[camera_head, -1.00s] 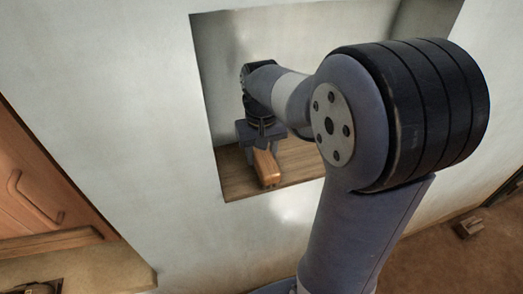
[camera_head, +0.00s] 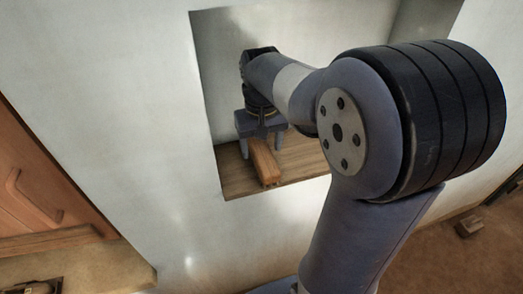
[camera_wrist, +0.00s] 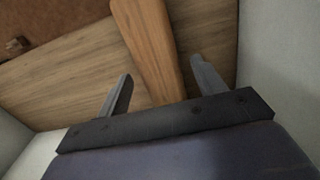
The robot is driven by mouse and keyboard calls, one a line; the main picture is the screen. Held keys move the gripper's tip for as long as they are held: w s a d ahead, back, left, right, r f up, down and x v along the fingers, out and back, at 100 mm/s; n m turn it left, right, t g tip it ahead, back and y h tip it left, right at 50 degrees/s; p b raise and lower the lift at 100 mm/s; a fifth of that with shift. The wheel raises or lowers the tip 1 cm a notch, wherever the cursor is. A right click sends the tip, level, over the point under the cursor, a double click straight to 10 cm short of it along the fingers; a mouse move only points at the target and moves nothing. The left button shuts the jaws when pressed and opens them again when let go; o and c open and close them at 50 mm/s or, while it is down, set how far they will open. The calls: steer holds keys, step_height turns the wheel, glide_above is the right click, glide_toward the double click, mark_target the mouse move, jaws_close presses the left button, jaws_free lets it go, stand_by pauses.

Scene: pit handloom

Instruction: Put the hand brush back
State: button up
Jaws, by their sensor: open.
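The hand brush (camera_head: 264,163) lies on the wooden floor of a wall niche, its wooden handle pointing toward the niche's front edge in the head view. In the wrist view the brush (camera_wrist: 153,45) runs between the two fingers, with clear space on both sides. My gripper (camera_head: 262,150) is open above and around the brush, its fingers apart from it; it also shows in the wrist view (camera_wrist: 160,85). The far end of the brush is hidden under my gripper.
The niche's wooden floor (camera_head: 305,165) is bare to the right of the brush. The niche's side walls stand close around my arm. A wooden door or cabinet with a handle (camera_head: 30,195) is at the left. A small block (camera_head: 469,228) lies on the brown floor at right.

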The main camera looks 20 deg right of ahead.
mark_target(262, 150)
step_height(262, 150, up, 5)
steer(key=shift+r, duration=0.2)
steer(key=shift+f, duration=0.2)
step_height(262, 150, down, 7)
steer(key=shift+s, duration=0.1)
steer(key=shift+r, duration=0.1)
steer(key=shift+s+r+b, duration=0.15)
steer(key=shift+r+b, duration=0.25)
steer(key=shift+r, duration=1.8)
